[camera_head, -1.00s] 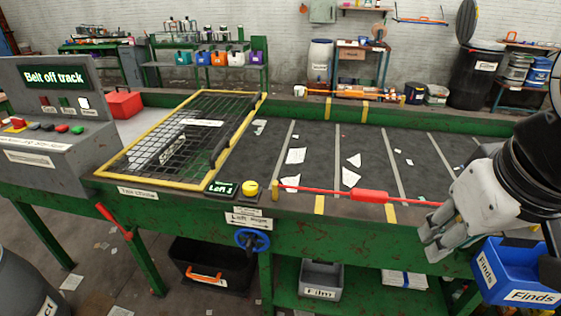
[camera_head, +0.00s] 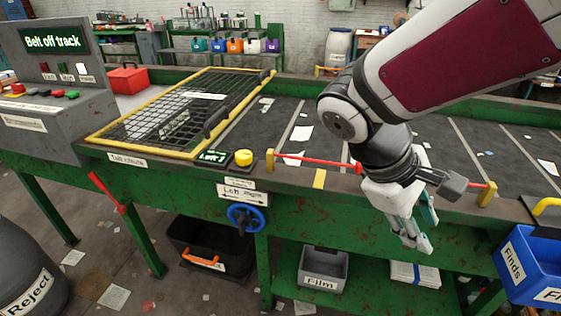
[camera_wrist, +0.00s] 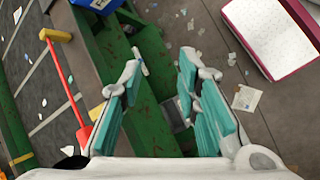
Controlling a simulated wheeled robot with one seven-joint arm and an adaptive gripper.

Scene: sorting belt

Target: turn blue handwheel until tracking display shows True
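The blue handwheel (camera_head: 246,219) is on the green front side of the belt frame, below a white arrow label (camera_head: 243,195). The large display (camera_head: 53,39) at upper left reads "Belt off track". A small display (camera_head: 213,156) on the frame edge above the wheel appears to read "Left 2". My gripper (camera_head: 418,243) hangs in front of the belt frame, well to the right of the handwheel and apart from it. In the wrist view my gripper (camera_wrist: 160,62) shows two separated teal-padded fingers with nothing between them. The handwheel does not show in the wrist view.
A yellow button (camera_head: 243,158) sits beside the small display. A red bar (camera_head: 320,162) runs along the front edge behind my gripper. A blue Finds bin (camera_head: 520,265) is at right. A grey Film bin (camera_head: 323,268) and black crate (camera_head: 200,250) are below. A red lever (camera_head: 107,191) is left.

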